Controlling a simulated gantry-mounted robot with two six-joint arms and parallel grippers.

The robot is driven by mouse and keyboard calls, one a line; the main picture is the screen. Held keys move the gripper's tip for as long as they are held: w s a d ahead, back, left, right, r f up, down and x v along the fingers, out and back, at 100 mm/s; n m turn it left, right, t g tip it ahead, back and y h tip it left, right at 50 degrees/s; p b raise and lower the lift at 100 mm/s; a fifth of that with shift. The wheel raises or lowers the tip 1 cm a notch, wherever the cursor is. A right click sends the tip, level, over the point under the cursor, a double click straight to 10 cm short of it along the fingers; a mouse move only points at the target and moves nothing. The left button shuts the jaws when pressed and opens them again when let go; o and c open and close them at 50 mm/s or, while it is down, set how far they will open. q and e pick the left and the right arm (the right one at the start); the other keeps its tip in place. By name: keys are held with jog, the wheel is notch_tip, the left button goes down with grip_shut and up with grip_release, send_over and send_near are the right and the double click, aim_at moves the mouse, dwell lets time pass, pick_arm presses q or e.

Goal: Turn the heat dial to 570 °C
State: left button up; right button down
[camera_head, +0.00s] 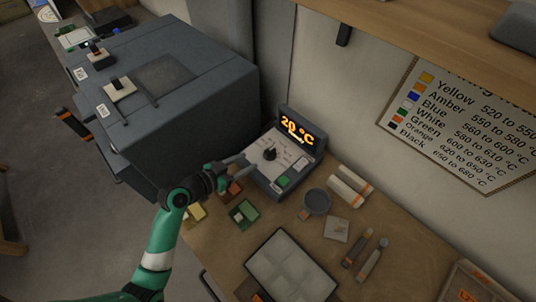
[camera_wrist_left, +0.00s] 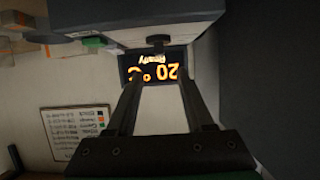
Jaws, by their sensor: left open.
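The heat dial (camera_head: 270,153) is a dark knob on the pale sloped panel of the control box (camera_head: 288,158). My left gripper (camera_head: 246,162) is just left of the dial, open and empty. In the left wrist view, where the box looks upside down, the dial (camera_wrist_left: 157,42) is seen beyond the gap between the open fingers (camera_wrist_left: 160,82). I cannot tell how far the fingertips are from it. My right gripper is out of view.
A large grey kiln (camera_head: 185,85) stands left of the box. A green button (camera_head: 283,182) is on the panel. Small colour trays (camera_head: 243,214), a cup (camera_head: 317,201), a white palette (camera_head: 291,265) and tools (camera_head: 371,259) lie on the bench. A temperature chart (camera_head: 465,125) hangs right.

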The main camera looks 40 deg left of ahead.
aim_at(268, 151)
pick_arm(q)
jog(key=b+x, duration=0.2)
jog(key=x, duration=0.8)
jog(key=shift+w, duration=0.25)
grip_shut()
